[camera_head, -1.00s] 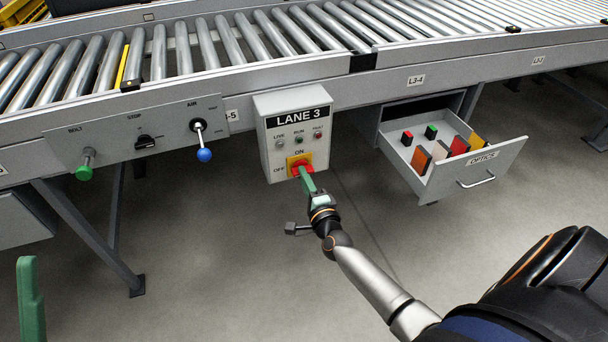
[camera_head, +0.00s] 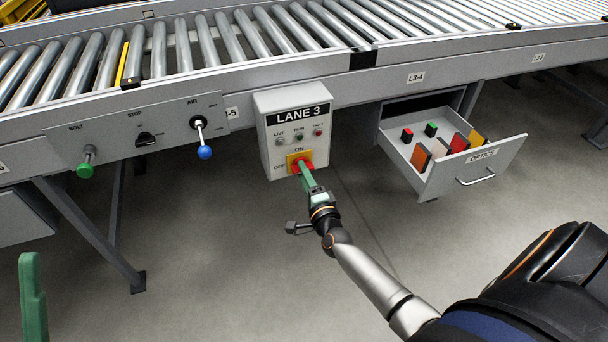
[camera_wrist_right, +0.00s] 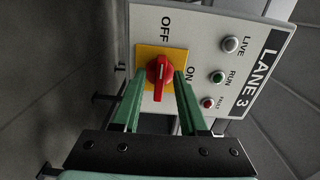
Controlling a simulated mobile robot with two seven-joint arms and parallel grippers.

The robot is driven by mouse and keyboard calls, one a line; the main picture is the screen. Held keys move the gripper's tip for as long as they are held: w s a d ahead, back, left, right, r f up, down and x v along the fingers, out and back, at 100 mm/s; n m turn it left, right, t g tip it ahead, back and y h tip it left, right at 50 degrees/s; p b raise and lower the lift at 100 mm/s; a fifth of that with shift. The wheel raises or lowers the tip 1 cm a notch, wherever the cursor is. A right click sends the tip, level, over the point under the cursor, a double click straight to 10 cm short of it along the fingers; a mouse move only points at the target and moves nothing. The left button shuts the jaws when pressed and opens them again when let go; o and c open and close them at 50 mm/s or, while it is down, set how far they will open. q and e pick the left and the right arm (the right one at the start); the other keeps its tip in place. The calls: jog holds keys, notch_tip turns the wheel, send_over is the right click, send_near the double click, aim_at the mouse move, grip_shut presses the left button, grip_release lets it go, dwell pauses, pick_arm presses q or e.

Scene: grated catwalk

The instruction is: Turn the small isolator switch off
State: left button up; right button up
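The small isolator switch is a red rotary knob (camera_head: 306,161) on a yellow plate, low on the grey LANE 3 box (camera_head: 262,140). In the right wrist view the knob (camera_wrist_right: 159,72) has its bar pointing along the OFF direction, with a light mark at the OFF end. The ON label lies to one side. My right gripper (camera_wrist_right: 160,82) is open, its green fingers on either side of the knob with small gaps showing. In the head view it (camera_head: 307,177) partly hides the knob. My left gripper (camera_head: 33,300) shows only a green finger at lower left.
A panel left of the box carries a green-knobbed plunger (camera_head: 86,165), a black rotary switch (camera_head: 146,140) and a blue-ball lever (camera_head: 203,145). An open OPTICS drawer (camera_head: 440,185) juts out at right. The roller conveyor runs above; open floor lies below.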

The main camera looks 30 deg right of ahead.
jog(key=p+v, duration=0.3)
jog(key=v, duration=0.9)
jog(key=shift+s+a, duration=0.15)
jog(key=shift+s, duration=0.1)
